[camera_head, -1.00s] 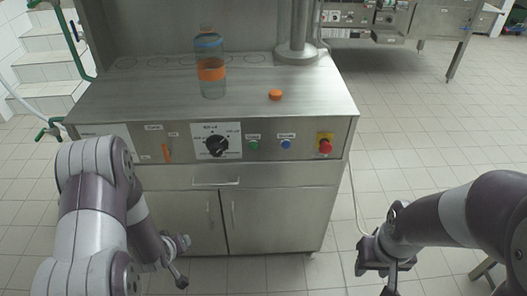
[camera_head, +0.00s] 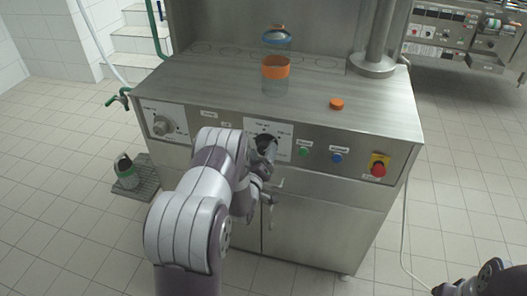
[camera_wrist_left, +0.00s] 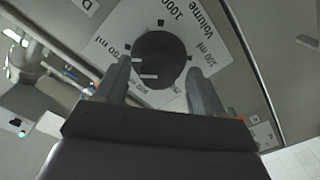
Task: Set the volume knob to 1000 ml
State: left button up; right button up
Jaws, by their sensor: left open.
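The knob's pointer is not clear. In the head view my left gripper (camera_head: 266,160) is at the panel and partly covers the knob and plate (camera_head: 284,147). My right gripper (camera_head: 440,289) is partly in view at the bottom right, away from the machine.
The panel also has a left dial (camera_head: 162,126), a green button (camera_head: 303,151), a blue button (camera_head: 336,158) and a red emergency stop (camera_head: 378,169). A bottle with an orange band (camera_head: 275,67) and an orange cap (camera_head: 336,104) stand on the steel top.

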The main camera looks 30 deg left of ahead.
pick_arm(q)
jog(key=shift+w, duration=0.75)
jog(key=shift+s+a, duration=0.1)
jog(key=c, duration=1.1)
jog(key=shift+o, duration=0.2)
jog(key=shift+m, duration=0.3)
jog(key=m+b, duration=0.1)
jog(key=m, duration=0.2)
jog(key=shift+f+m+b, duration=0.1)
jog(key=shift+m+b, duration=0.2)
jog(key=shift+b, duration=0.1)
jog(key=m+b, duration=0.1)
jog(key=m, duration=0.3)
jog(key=shift+m+b, duration=0.3)
jog(key=shift+b, duration=0.05)
jog(key=m+b, duration=0.1)
jog(key=m, duration=0.3)
jog(key=shift+b, duration=0.35)
jog(key=shift+m+b, duration=0.8)
jog(key=shift+m, duration=1.6)
